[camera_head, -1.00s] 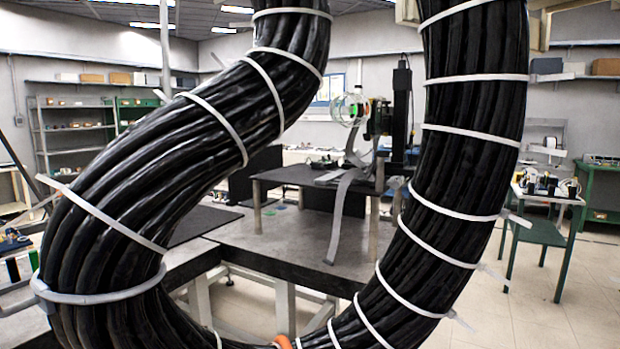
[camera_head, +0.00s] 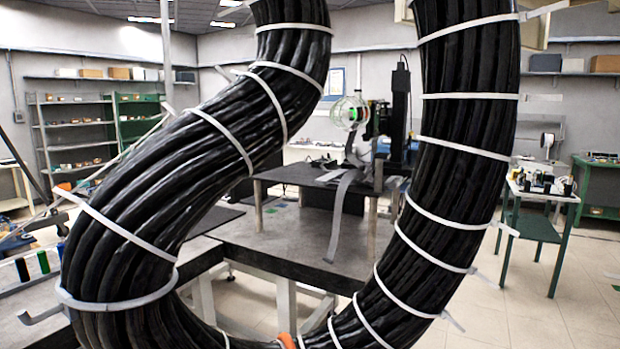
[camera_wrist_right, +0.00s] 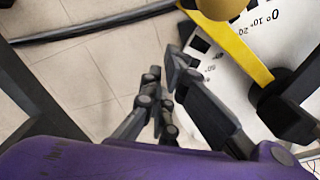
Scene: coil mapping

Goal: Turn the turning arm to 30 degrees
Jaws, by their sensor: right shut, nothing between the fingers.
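The turning arm is a yellow bar (camera_wrist_right: 240,52) at the upper right of the right wrist view. A round yellow knob (camera_wrist_right: 222,8) shows at its upper end, cut by the frame edge, and a dark block at its lower end. It lies over a white scale plate (camera_wrist_right: 285,50) with degree marks; 0, 10 and 20 are readable. My right gripper (camera_wrist_right: 162,70) is shut and empty, to the left of the bar and apart from it in the picture. Which mark the bar points at cannot be told. My left gripper is not in view.
Thick black cable bundles (camera_head: 462,130) with white ties block much of the head view. Behind them are a dark table (camera_head: 300,240), a black upright stand (camera_head: 400,105) and a clear globe (camera_head: 350,110). A dark rod (camera_wrist_right: 95,25) crosses above pale floor tiles in the wrist view.

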